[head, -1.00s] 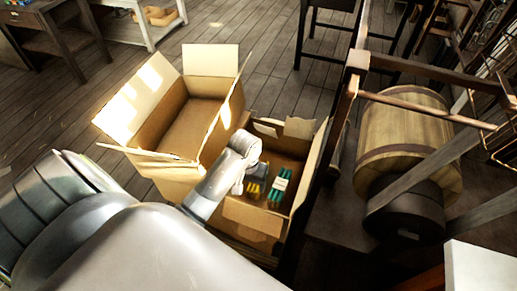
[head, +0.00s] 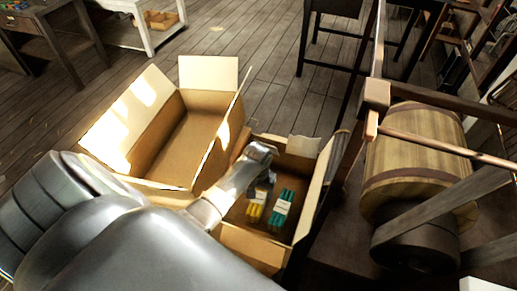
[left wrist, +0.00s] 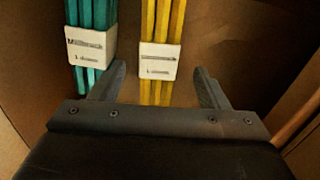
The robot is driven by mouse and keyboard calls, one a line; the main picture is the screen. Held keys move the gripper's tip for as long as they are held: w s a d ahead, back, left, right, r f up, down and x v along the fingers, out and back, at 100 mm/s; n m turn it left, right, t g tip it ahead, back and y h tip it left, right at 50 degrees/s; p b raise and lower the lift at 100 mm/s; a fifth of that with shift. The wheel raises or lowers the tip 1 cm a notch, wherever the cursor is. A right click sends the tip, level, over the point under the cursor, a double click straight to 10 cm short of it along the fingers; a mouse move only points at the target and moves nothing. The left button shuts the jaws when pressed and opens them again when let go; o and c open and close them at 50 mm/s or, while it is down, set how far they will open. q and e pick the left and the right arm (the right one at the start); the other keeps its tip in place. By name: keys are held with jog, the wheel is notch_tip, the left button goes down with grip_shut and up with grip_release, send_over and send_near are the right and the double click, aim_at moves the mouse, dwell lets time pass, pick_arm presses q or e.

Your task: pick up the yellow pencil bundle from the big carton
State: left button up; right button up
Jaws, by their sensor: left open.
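The yellow pencil bundle (head: 256,207) lies on the floor of the right-hand open carton (head: 252,244). A white paper band wraps it. In the left wrist view the yellow bundle (left wrist: 162,22) runs up from between my jaws. My left gripper (left wrist: 160,76) is open, with one finger on each side of the bundle in that picture; I cannot tell the height gap. In the head view my left gripper (head: 268,180) hangs inside this carton, just above the bundle. A teal pencil bundle (head: 285,206) lies beside it; it also shows left of the jaws (left wrist: 92,14). My right gripper is not in view.
Another open carton (head: 190,150), empty where I can see inside, stands to the left with flaps spread. A wooden barrel (head: 415,150) and dark frame bars stand on the right. The carton's walls and raised flaps closely surround my left gripper.

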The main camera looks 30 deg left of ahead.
aim_at(258, 197)
pick_arm(q)
jog(key=shift+w+f+b, duration=0.15)
jog(key=shift+f+b, duration=0.4)
jog(key=shift+f, duration=3.25)
jog(key=shift+c, duration=0.3)
jog(key=c, duration=1.1)
jog(key=shift+r, duration=0.1)
jog(key=shift+c, duration=0.2)
